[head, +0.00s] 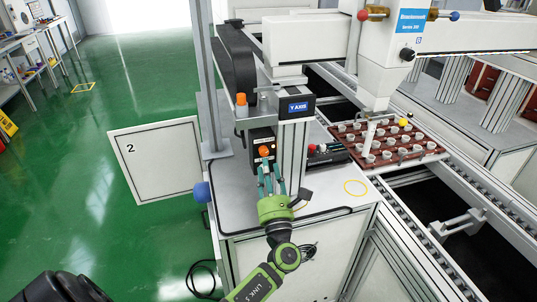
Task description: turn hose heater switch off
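A black control box (262,141) is mounted on the machine's column, with an orange knob (264,152) low on its front. A second orange knob or button (241,99) sits higher on a grey bracket. I cannot read any label naming the hose heater switch. I cannot tell whether the fingertips touch the knob or box. My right gripper is not in view.
A low black panel (326,153) with red and white buttons is right of the gripper. A brown tray (430,146) of pots lies on the conveyor (420,252) under the white dispenser (383,80). A white door (158,158) marked 2 stands open at left. Green floor (140,240) is clear there.

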